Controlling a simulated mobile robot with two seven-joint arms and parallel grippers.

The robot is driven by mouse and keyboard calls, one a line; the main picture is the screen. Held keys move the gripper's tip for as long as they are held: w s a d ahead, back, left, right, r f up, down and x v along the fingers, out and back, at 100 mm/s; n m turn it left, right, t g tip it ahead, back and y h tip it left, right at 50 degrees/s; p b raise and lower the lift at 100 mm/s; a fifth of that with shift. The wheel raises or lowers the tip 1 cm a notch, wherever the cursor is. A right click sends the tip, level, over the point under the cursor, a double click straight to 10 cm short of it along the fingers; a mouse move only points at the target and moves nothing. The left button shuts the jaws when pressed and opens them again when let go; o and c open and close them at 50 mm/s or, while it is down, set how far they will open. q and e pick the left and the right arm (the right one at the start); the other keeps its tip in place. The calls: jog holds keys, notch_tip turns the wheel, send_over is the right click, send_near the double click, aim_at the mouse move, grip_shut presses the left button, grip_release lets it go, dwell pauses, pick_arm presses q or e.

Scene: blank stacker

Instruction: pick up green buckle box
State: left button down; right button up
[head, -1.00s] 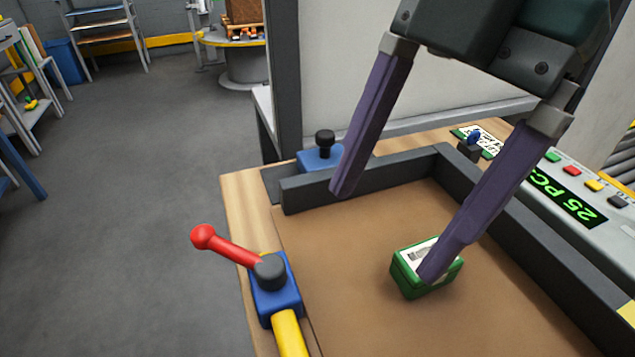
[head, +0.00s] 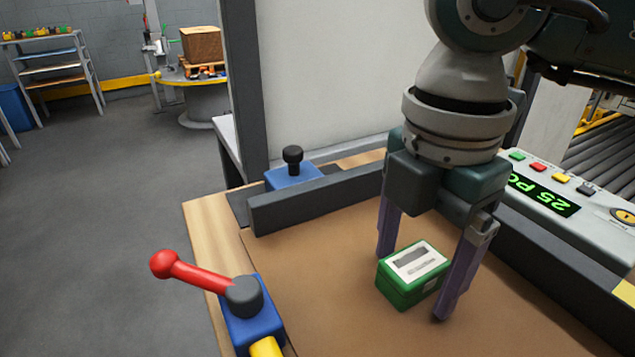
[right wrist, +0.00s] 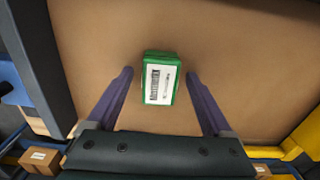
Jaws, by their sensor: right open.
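The green buckle box (head: 407,284) with a white label on top sits on the brown board (head: 320,292) in the head view. My right gripper (head: 411,283) points down over the board with its purple fingers spread. In the head view one finger is on the far left side of the box and the other on its right. In the right wrist view the box (right wrist: 160,78) lies midway between the fingers and beyond their tips, with gaps on both sides. The right gripper is open and empty. My left gripper is not in view.
A dark raised fence (head: 325,197) borders the board at the back and right. A red-handled clamp (head: 200,277) stands at the front left. A blue block with a black knob (head: 292,174) is at the back. A control panel (head: 560,195) is at right.

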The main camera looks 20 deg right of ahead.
jog(key=shift+c, duration=0.4)
grip_shut()
dwell(0.4)
